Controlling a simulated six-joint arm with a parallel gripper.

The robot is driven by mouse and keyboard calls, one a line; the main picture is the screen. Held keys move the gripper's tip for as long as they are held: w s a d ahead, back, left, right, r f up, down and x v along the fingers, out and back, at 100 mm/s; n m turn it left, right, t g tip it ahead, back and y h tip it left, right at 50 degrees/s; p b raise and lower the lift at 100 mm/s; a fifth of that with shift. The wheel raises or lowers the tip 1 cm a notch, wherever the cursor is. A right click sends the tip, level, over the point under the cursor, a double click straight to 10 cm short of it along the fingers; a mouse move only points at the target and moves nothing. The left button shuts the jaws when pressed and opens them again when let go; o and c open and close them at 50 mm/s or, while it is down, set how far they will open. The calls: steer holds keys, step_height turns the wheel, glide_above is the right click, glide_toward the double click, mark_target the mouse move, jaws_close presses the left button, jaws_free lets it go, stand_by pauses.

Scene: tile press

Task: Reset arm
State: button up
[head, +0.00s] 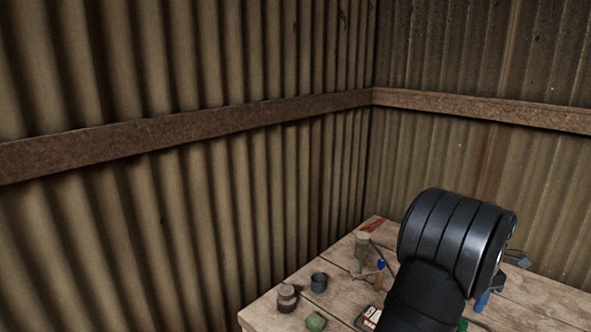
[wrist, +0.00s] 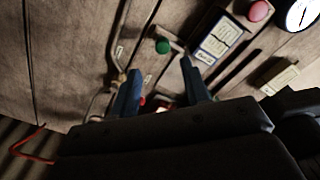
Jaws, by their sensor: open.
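My gripper (wrist: 160,88) shows in the wrist view with its two blue fingers apart and nothing between their tips. It hangs over the wooden table (wrist: 60,50). In the head view my black arm covers the right part of the table (head: 260,318) and hides most of the gripper. Beyond the fingers in the wrist view lie a green round thing (wrist: 163,46) and a box with a printed label (wrist: 218,40). A small red thing shows low between the fingers, partly hidden.
In the head view, a jar (head: 287,298), a dark cup (head: 319,282), a green lump (head: 316,321) and a greenish canister (head: 362,244) stand on the table's left side. Corrugated walls (head: 200,200) close off the corner behind. The wrist view also shows a round dial (wrist: 302,14) and a pink ball (wrist: 258,10).

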step_height(320, 180, down, 8)
steer(key=shift+f, duration=0.1)
stand_by(0.5)
step_height(320, 180, up, 17)
step_height(320, 180, down, 17)
steer(key=shift+f, duration=0.1)
steer(key=s+a, duration=0.1)
steer(key=s+a+r, duration=0.1)
steer(key=s+a, duration=0.1)
steer(key=shift+s+a+r, duration=0.1)
steer(key=shift+r, duration=0.05)
step_height(320, 180, up, 17)
steer(key=w+a+f+m, duration=0.1)
steer(key=w+a+m, duration=0.2)
steer(key=a, duration=0.3)
steer(key=w+a+f+m, duration=0.1)
steer(key=w+a+m, duration=0.2)
steer(key=a, duration=0.3)
steer(key=shift+w+a+f+m, duration=0.25)
steer(key=shift+w+a+m, duration=0.05)
steer(key=shift+w+a, duration=0.1)
